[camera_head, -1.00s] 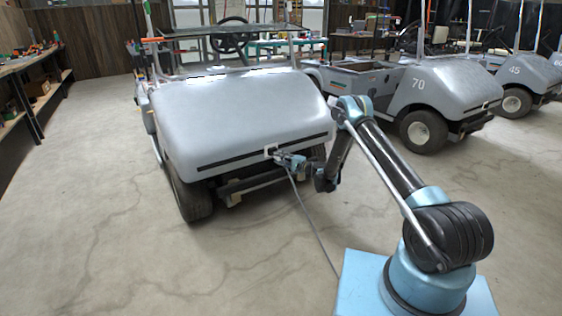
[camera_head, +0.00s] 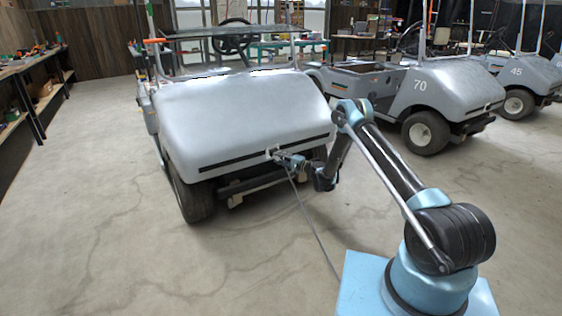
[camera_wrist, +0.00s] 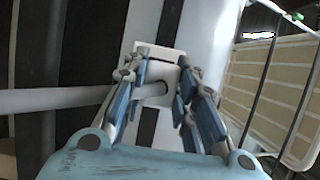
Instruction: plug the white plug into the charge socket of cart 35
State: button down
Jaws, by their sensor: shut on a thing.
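The near grey cart (camera_head: 240,120) stands in front of me; no number is readable on its nose. A small white charge socket (camera_head: 272,152) sits on the black strip across its front. In the wrist view the socket's white frame (camera_wrist: 160,50) lies just beyond my fingertips. My gripper (camera_head: 280,156) is at the socket, and its blue-padded fingers (camera_wrist: 157,85) are shut on the white plug (camera_wrist: 155,88). The plug overlaps the socket frame in this view; I cannot tell how deep it sits. Its pale cable (camera_wrist: 55,99) runs off left, and in the head view it hangs to the floor.
Cart 70 (camera_head: 440,90) and cart 45 (camera_head: 528,74) stand to the right. A workbench (camera_head: 30,80) with tools runs along the left wall. The cable (camera_head: 313,226) crosses the floor toward my base. The floor at left and front is clear.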

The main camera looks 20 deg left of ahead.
jog(key=shift+w+a, duration=0.3)
jog(key=shift+a, duration=0.1)
jog(key=c, duration=1.2)
grip_release()
jog(key=shift+d, duration=0.15)
jog(key=v, duration=1.1)
jog(key=shift+s+d, duration=0.1)
jog(key=shift+d, duration=0.25)
